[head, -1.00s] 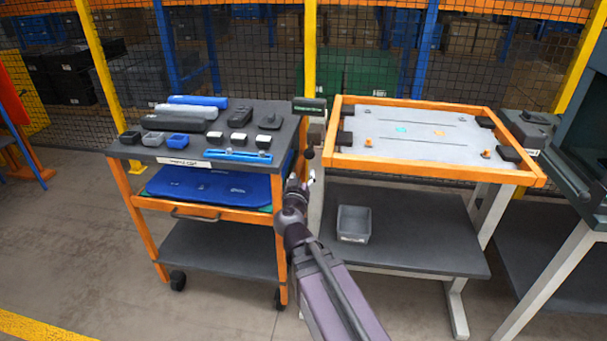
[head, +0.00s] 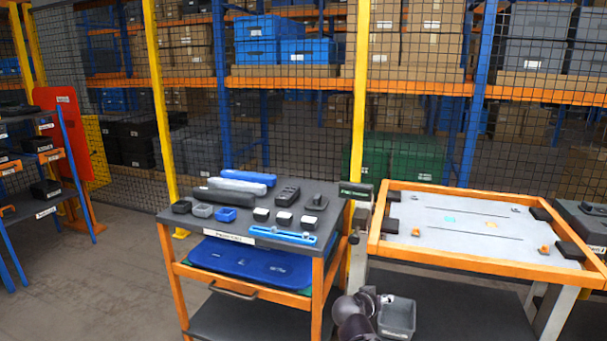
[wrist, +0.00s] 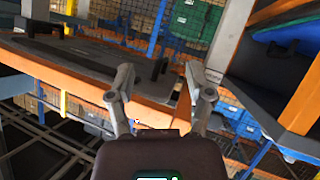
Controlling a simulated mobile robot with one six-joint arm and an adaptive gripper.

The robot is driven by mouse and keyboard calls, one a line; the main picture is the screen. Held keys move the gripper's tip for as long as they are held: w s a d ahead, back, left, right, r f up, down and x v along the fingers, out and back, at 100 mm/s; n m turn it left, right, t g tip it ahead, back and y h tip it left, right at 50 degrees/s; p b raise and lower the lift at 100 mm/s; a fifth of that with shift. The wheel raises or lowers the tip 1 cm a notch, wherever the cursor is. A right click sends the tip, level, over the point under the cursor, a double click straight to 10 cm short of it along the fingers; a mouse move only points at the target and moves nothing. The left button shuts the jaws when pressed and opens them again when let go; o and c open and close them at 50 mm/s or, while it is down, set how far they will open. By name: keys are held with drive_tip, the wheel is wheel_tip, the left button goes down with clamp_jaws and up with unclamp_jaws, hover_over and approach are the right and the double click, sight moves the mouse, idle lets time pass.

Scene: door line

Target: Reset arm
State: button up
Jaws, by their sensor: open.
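My gripper (wrist: 158,88) shows in the wrist view with its two grey fingers spread apart and nothing between them. Beyond the fingers are the orange frame edge of the fixture table (wrist: 150,103) and, at the upper right, part of the cart with its blue sheet (wrist: 281,22). In the head view only dark rounded joints of my arm (head: 358,315) show at the bottom edge, in front of the grey bin. The gripper itself cannot be made out in the head view.
A cart (head: 180,224) carries rolls, small bins and devices. The orange-framed fixture table (head: 460,264) stands to its right, with a grey bin (head: 398,316) on its lower shelf. Mesh fence runs behind. A blue rack (head: 72,200) stands left. Floor (head: 120,290) is clear left of the cart.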

drive_tip(key=s+a+f+n+g+y, duration=0.4)
drive_tip(key=s+f+g+y, duration=0.5)
drive_tip(key=s, duration=0.5)
wheel_tip(320, 180, up, 16)
drive_tip(key=h+p, duration=0.1)
drive_tip(key=p, duration=1.6)
drive_tip(key=shift+w+r+g+p, duration=0.2)
drive_tip(key=shift+w+g+p, duration=0.1)
drive_tip(key=shift+c, duration=0.7)
drive_tip(key=shift+d, duration=0.2)
